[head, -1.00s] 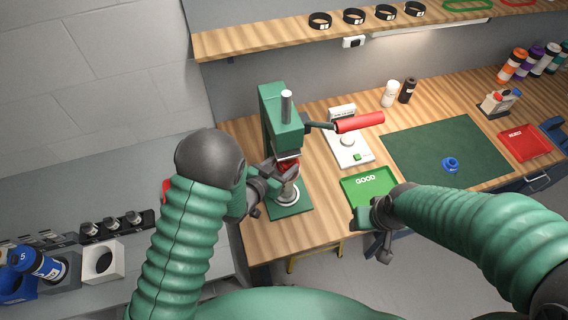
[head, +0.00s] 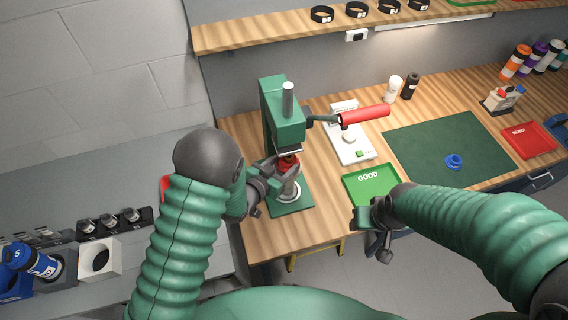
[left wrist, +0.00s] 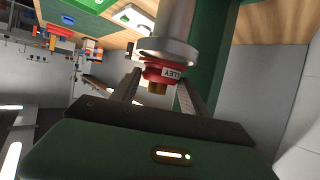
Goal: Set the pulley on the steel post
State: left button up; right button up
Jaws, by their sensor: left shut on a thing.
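The red pulley (head: 288,164) is under the ram of the green press, between the fingers of my left gripper (head: 280,168). In the left wrist view my left gripper (left wrist: 155,85) is shut on the pulley (left wrist: 165,72), whose brass part points away from the steel. The steel post (head: 289,187) stands on the green press base, directly below the pulley. It also shows in the left wrist view (left wrist: 172,30), its wide collar close against the pulley. I cannot tell whether they touch. My right gripper (head: 372,222) hangs near the bench's front edge; its jaw opening is unclear.
The press (head: 285,118) with its red lever (head: 365,115) stands close around the left gripper. A green GOOD tray (head: 370,184), white device (head: 350,140) and green mat (head: 450,150) lie to the right. A shelf (head: 340,30) runs above.

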pick_arm(q)
jog(key=shift+f+b, duration=0.45)
jog(key=shift+f, duration=0.05)
jog(key=o, duration=1.7)
jog(key=shift+c, duration=0.2)
jog(key=shift+s, duration=0.1)
jog(key=p+v, duration=0.6)
jog(key=v, duration=1)
jog(key=shift+s+a+r+p, duration=0.15)
jog(key=shift+s+p, duration=0.15)
jog(key=shift+w, duration=0.15)
